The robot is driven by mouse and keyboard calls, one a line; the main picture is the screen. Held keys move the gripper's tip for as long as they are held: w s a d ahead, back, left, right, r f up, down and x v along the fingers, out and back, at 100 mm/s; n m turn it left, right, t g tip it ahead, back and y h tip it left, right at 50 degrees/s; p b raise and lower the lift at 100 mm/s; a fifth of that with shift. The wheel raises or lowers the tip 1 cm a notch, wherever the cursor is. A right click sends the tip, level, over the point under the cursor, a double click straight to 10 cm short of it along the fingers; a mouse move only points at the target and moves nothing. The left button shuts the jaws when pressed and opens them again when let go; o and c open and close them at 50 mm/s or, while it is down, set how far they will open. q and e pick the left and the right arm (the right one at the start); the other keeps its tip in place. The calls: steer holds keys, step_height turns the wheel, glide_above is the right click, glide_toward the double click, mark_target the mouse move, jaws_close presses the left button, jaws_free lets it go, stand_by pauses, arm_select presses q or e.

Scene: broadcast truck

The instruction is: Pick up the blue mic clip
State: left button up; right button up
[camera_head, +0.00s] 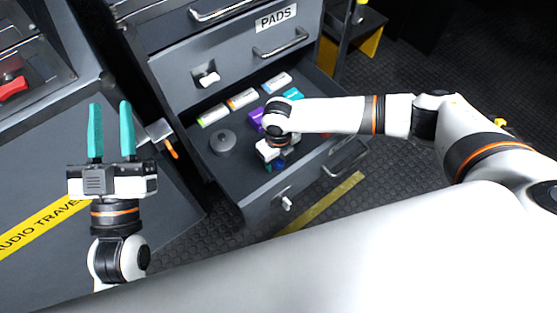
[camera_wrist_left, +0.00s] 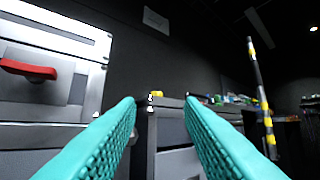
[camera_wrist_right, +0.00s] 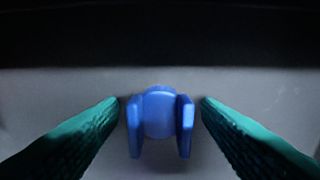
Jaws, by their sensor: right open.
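The blue mic clip (camera_wrist_right: 160,112) is in the right wrist view, on a grey surface, with its two prongs pointing toward the bottom of the picture. My right gripper (camera_wrist_right: 160,99) is open, one teal finger on each side of the clip, with a gap showing on both sides. In the head view my right gripper (camera_head: 277,163) reaches down into the open drawer (camera_head: 222,174); its hand and arm largely hide the clip there. My left gripper (camera_head: 111,104) is open and empty, away from the drawer at the left.
In the drawer are a dark grey round thing (camera_head: 223,141), several small coloured boxes (camera_head: 243,98) along the back, and a purple item (camera_head: 256,119) beside my right arm. The closed PADS drawer (camera_head: 240,55) is above. A dark cabinet with a yellow strip (camera_head: 42,226) stands left.

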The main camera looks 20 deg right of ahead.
steer(key=shift+c, duration=0.6)
steer(key=c, duration=0.9)
steer(key=shift+c, duration=0.2)
steer(key=shift+r, duration=0.1)
